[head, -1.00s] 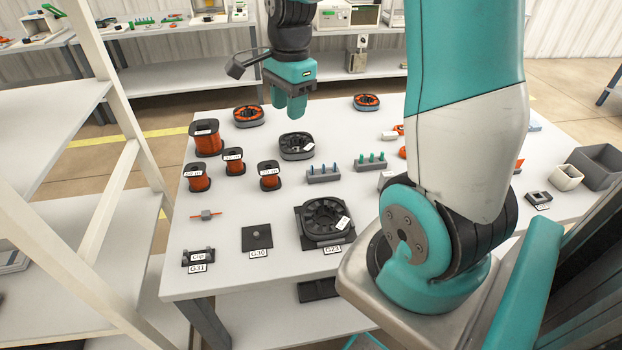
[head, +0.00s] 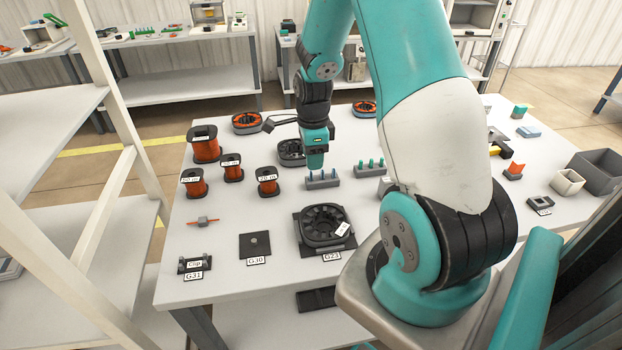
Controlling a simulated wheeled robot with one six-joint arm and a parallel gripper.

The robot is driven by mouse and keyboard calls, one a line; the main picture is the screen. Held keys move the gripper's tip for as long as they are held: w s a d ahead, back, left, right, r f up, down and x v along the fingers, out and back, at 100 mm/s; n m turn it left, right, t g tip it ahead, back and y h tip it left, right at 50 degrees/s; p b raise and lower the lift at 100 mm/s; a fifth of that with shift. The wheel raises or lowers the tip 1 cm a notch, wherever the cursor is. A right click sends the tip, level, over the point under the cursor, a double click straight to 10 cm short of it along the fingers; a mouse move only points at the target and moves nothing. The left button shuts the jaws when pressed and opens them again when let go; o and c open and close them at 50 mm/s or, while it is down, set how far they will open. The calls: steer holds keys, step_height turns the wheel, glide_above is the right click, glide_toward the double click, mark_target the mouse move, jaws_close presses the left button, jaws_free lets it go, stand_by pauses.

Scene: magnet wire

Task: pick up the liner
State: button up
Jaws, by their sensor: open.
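Nothing in view is marked as a liner, so I cannot tell for certain which thing it is. A grey rack (head: 322,183) holds upright blue pins (head: 334,173) on the table. A second grey rack (head: 370,171) with green pins stands to its right. My gripper (head: 315,166) is open and points down, seen nearly edge-on. Its fingertips appear just above or behind the left part of the blue-pin rack. They hide part of it, and I cannot tell whether they touch a pin.
Several orange wire spools (head: 205,147) stand at the left. A dark stator (head: 291,153) lies behind my gripper, and another stator (head: 326,224) sits in front on plate G23. Plate G30 (head: 255,244) is at the front.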

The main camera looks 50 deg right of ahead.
mark_target(311, 172)
steer(key=f, duration=0.5)
steer(key=shift+w+a, duration=0.1)
steer(key=shift+w, duration=0.1)
jaws_close()
